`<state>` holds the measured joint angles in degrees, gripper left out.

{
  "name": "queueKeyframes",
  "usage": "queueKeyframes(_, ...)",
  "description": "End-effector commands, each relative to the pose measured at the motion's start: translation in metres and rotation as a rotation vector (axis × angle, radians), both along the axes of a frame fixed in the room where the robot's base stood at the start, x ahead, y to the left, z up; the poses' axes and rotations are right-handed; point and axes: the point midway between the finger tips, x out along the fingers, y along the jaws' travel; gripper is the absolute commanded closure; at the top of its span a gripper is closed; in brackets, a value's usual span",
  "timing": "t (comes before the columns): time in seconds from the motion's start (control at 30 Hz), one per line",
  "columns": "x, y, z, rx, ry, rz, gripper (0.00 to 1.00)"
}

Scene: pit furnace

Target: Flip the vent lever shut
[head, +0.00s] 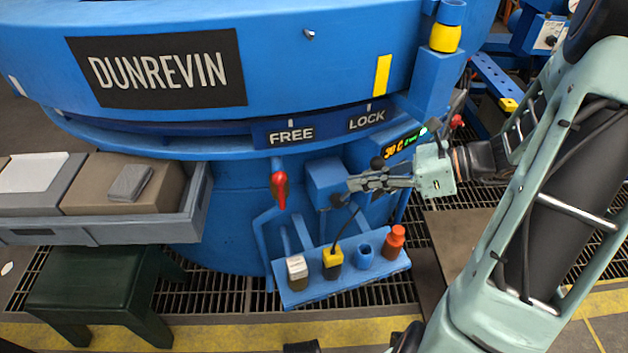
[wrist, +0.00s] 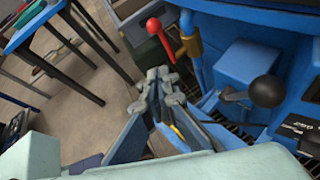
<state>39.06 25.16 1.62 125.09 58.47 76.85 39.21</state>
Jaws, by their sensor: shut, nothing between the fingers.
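A lever with a red handle (head: 280,186) hangs below the FREE mark on the blue furnace body (head: 225,215). It shows in the wrist view (wrist: 159,35) beside a brass-coloured fitting (wrist: 187,36). A lever with a black ball knob (wrist: 268,91) stands by a blue box (head: 326,178), right of the red handle. No label reading "vent" is legible, so I cannot tell which lever is the vent lever. My gripper (head: 352,184) is shut and empty, pointing left in front of the blue box. In the wrist view its fingertips (wrist: 158,78) meet, apart from the red handle.
A grey tray (head: 190,228) with boxes juts out at left above a dark green stool (head: 95,300). The floor has grating and yellow stripes.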

Motion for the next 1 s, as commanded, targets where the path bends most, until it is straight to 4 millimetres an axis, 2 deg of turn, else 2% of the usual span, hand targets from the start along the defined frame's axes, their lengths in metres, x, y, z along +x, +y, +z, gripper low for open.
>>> queueKeyframes(0.17, 0.005, 0.019, -0.012, 0.000, -0.001, 0.004, 1.00)
queueKeyframes(0.53, 0.023, 0.087, -0.048, 0.000, 0.000, 0.006, 1.00)
queueKeyframes(0.8, 0.037, 0.115, -0.033, -0.001, -0.002, 0.002, 1.00)
queueKeyframes(1.0, 0.039, 0.120, -0.031, -0.001, -0.001, 0.002, 1.00)
